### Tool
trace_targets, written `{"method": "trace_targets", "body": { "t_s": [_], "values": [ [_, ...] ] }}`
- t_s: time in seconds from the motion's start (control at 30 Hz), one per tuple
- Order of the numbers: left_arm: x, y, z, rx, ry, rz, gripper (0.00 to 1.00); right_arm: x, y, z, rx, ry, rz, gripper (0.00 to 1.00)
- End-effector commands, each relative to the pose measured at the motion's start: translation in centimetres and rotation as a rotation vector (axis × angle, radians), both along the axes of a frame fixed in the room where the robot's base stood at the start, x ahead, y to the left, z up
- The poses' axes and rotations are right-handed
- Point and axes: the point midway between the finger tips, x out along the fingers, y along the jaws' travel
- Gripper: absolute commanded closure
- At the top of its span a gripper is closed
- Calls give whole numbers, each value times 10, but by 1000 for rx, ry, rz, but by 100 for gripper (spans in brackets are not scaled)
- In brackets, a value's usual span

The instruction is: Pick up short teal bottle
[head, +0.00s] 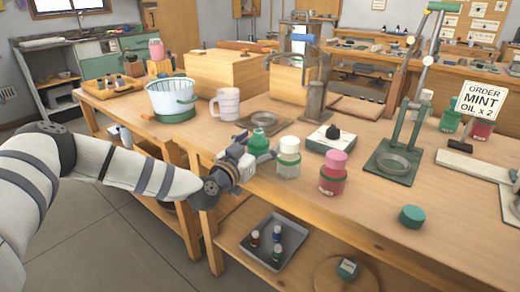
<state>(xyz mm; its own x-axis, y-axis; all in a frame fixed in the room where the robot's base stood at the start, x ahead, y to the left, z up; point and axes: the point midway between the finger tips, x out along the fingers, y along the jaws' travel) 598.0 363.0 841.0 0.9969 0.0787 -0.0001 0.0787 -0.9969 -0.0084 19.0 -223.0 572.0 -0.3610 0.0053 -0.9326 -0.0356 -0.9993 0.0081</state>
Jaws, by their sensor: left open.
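A short teal-green bottle (258,144) stands upright near the front edge of the workbench (380,225). My left gripper (243,157) is at the bench edge, just to the left of and in front of this bottle. Its jaws are open, and the bottle's lower part is partly hidden behind them. I cannot tell whether the fingers touch the bottle. My right gripper is not in view.
A white-capped jar (288,158) and a pink-topped jar (333,173) stand close to the right. A white mug (227,104) and a basket (172,99) are behind to the left. A green stand (392,163) and a teal lid (412,217) are further right.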

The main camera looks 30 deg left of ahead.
Motion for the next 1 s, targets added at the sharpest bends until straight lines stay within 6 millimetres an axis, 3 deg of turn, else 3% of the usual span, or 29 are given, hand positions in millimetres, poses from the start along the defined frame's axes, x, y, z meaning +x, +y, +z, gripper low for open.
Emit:
{"method": "trace_targets", "body": {
  "t_s": [0.2, 0.47, 0.77, 0.87, 1.0],
  "values": [
    [2, 0, 1, -1, 0, 0, 27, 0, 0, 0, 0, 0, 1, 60],
    [2, 0, 0, -1, 0, 0, 82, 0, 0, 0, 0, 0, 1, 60],
    [2, 0, 3, -2, -2, 0, 82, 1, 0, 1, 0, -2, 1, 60],
    [2, 0, 15, -3, -6, 1, 82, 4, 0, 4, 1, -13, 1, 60],
    [6, -2, 46, -1, -13, -2, 82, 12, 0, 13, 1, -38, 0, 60]
  ]
}}
